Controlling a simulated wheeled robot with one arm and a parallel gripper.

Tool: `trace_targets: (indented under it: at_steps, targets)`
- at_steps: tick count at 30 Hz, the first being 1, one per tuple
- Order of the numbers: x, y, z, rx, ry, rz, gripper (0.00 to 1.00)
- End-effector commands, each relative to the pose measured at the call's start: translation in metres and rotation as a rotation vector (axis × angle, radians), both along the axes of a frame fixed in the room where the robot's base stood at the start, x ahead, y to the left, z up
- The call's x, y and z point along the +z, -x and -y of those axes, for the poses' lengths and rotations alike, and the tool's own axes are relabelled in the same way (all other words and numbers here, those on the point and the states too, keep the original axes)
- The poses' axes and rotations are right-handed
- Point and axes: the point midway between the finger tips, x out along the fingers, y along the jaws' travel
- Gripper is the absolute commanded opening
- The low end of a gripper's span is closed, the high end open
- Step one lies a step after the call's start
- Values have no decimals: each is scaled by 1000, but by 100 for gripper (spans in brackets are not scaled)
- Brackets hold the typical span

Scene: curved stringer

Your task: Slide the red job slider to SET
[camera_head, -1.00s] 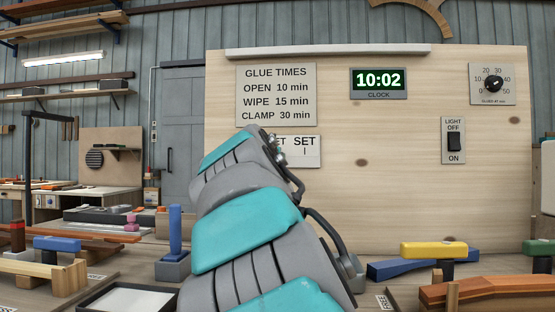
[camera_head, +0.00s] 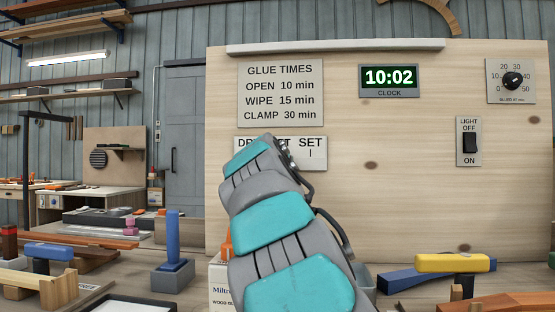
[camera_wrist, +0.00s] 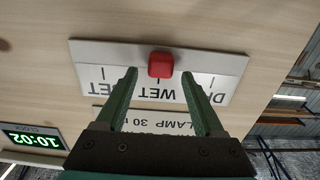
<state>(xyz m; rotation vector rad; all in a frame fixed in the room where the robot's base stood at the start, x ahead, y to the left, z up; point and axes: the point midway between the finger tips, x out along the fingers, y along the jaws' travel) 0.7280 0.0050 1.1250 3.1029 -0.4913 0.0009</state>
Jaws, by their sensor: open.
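The red slider (camera_wrist: 160,64) is a small block on a white label plate (camera_wrist: 232,66), seen upside down in the wrist view. It sits at the WET mark, in the middle of the plate.
The plate is on an upright wooden board (camera_head: 400,200). A glue times sign (camera_head: 280,92) is above it, with a clock (camera_head: 389,81) and light switch (camera_head: 469,142) to the right.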

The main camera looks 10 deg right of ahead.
Motion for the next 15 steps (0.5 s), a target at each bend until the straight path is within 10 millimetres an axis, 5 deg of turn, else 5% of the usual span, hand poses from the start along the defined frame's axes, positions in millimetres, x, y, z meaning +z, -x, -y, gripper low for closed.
trace_targets:
  at_steps: [15]
  targets:
    - [0, -13, 4, 0, 0, 0, 64]
